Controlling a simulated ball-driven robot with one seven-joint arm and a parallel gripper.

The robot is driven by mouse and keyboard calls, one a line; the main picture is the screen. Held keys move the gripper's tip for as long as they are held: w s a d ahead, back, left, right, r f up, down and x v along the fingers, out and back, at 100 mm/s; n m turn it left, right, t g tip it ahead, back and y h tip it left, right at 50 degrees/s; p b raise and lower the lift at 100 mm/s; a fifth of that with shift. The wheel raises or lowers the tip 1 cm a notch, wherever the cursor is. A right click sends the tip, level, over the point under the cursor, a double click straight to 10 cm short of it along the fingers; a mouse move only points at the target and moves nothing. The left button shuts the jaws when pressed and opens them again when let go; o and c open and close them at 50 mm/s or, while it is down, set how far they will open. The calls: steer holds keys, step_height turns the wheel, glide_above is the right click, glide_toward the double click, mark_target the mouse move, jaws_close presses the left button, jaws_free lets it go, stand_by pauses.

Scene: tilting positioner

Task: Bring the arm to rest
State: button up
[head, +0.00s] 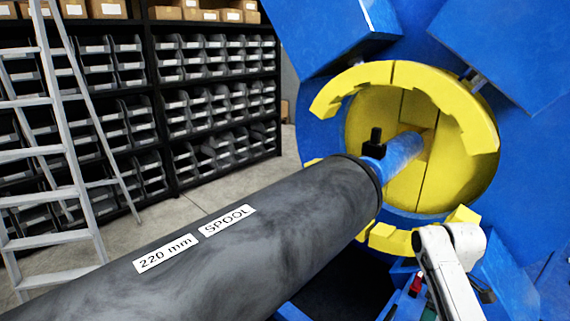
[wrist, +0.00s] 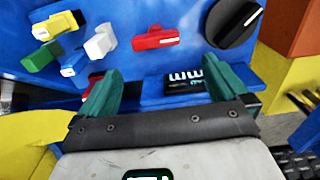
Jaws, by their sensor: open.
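In the wrist view my gripper (wrist: 162,68) is open, with its two green fingers wide apart and nothing seen between them. Beyond the fingertips is a blue control panel (wrist: 190,45). It carries a red lever (wrist: 156,39), a black dial (wrist: 234,22) and green, yellow and white levers (wrist: 100,42) at the left. A small black display (wrist: 185,83) with pale characters shows near the right finger. I cannot tell whether a fingertip touches the panel. In the head view my white arm is at the lower right; the gripper itself is not clearly seen there.
A large grey spool (head: 260,245), labelled 220 mm, slants across the head view towards the positioner's yellow jaws (head: 480,120). The blue positioner (head: 535,140) fills the right. A ladder (head: 62,140) and bin shelves (head: 220,95) stand at the left, with bare floor (head: 180,210) between.

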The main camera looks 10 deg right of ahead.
steer(key=s+a+f+m+t, duration=0.1)
steer(key=s+a+f, duration=0.1)
steer(key=a, duration=0.3)
steer(key=s+a+f+m+t, duration=0.1)
steer(key=s+a+f, duration=0.1)
steer(key=s+a, duration=0.2)
steer(key=s+a+f+m+t, duration=0.1)
steer(key=s+a+f, duration=0.1)
steer(key=a, duration=0.4)
steer(key=shift+s+f+y, duration=0.1)
steer(key=shift+s+y, duration=0.3)
steer(key=shift+s, duration=0.4)
steer(key=s+a+r+m+t, duration=0.1)
steer(key=s+r+m, duration=0.1)
steer(key=s, duration=0.5)
steer(key=s+a+r+m+t, duration=0.1)
steer(key=s+a+r+m, duration=0.15)
steer(key=s, duration=0.45)
steer(key=s+d+f+g+h, duration=0.1)
steer(key=s+f+g, duration=0.3)
steer(key=s, duration=0.7)
steer(key=shift+s+d+f, duration=0.25)
steer(key=shift+d+f, duration=0.35)
steer(key=shift+f, duration=0.3)
steer(key=shift+m, duration=0.25)
